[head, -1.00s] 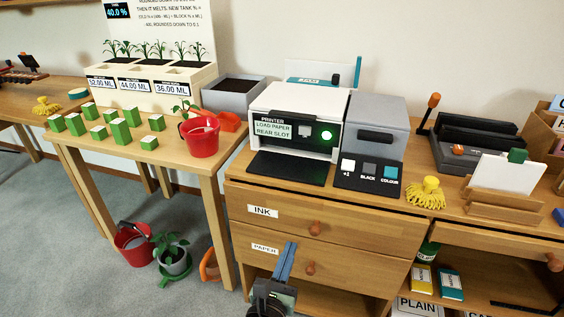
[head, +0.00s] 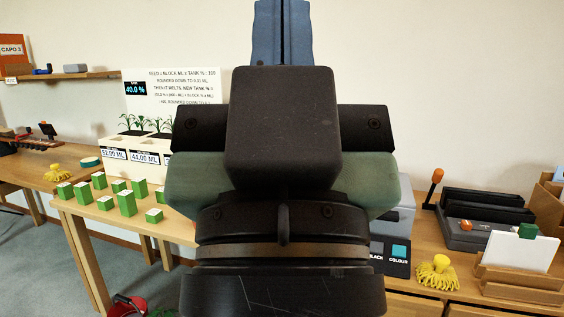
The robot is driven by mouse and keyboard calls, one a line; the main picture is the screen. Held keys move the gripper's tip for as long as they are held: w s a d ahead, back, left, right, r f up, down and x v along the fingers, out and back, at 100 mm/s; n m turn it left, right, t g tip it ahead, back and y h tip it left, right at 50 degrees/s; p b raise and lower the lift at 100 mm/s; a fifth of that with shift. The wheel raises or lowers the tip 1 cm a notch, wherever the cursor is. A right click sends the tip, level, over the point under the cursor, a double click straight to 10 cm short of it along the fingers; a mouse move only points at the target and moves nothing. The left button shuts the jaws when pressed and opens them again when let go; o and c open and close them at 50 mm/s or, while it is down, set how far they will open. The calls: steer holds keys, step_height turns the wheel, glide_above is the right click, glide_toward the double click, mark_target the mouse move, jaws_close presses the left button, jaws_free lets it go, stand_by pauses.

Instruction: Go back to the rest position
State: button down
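My gripper (head: 283,35) is raised in the middle of the head view, close to the camera and pointing up, with the pale wall behind its fingers. The two blue fingers stand side by side with only a thin dark line between them, and nothing shows held in them. The wrist and gripper body hide most of the printer and the right part of the planter. A grey box and the colour button (head: 399,252) show at the right edge of my wrist.
Green blocks (head: 127,203) stand on the left table. The planter (head: 130,150) is behind them. A yellow brush (head: 438,273), a black tray (head: 485,215) and a card holder (head: 520,270) stand on the right desk. A red bucket (head: 128,306) is on the floor.

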step_height(320, 180, up, 29)
steer(key=p, duration=2.8)
steer(key=shift+w+p, duration=0.15)
steer(key=shift+p, duration=0.15)
steer(key=shift+r, duration=0.1)
